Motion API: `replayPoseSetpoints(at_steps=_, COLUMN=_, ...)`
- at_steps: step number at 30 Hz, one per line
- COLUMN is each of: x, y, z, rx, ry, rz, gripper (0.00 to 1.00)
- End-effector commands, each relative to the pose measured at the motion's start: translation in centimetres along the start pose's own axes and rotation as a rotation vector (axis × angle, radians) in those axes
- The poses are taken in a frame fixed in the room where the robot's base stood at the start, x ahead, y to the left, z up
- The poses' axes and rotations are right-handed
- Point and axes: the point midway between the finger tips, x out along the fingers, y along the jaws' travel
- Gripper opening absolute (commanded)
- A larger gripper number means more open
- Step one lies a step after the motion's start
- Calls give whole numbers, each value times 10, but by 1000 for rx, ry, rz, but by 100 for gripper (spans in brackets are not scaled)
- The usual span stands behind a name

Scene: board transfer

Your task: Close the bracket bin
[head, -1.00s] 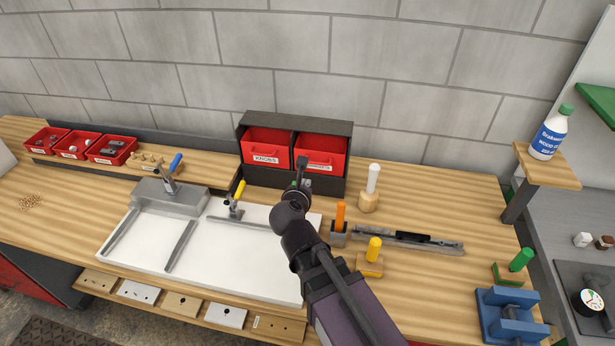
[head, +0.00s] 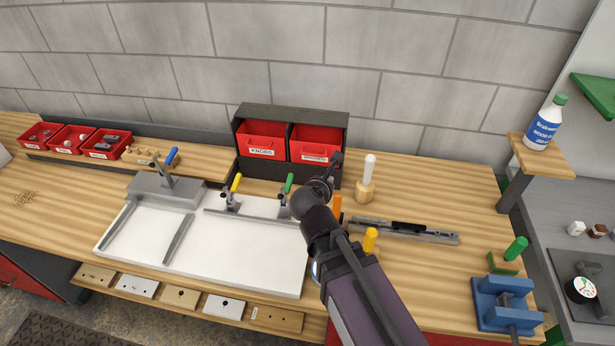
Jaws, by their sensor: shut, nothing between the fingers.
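Two red bins sit side by side in a black cabinet on the bench against the wall. The left bin (head: 262,138) carries a label reading KNOBS. The right bin (head: 314,142), the bracket bin by its place, has a label too small to read surely. I cannot tell how far its front stands out from the cabinet (head: 291,112). My gripper (head: 338,158) is shut and empty at the right end of this bin's front, by the cabinet's right edge. Whether it touches the bin is not clear. My arm hides part of the bench below.
A white-topped handle in a wooden base (head: 366,188) stands just right of my gripper. A toggle clamp with a green handle (head: 288,190) stands left of my arm, on the white board (head: 240,245). A metal rail (head: 405,231) lies to the right. The bench's back right is clear.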

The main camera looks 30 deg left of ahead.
Motion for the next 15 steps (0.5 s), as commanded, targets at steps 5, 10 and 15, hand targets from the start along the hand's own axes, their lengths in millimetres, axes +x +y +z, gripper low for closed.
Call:
replayPoseSetpoints(at_steps=5, x=22, y=-59, z=10, rx=288, ry=51, rz=-139, gripper=0)
replayPoseSetpoints(at_steps=10, x=37, y=-115, z=16, rx=580, ry=81, rz=-279, gripper=0)
replayPoseSetpoints(at_steps=15, x=46, y=-169, z=18, rx=870, ry=92, rz=-424, gripper=0)
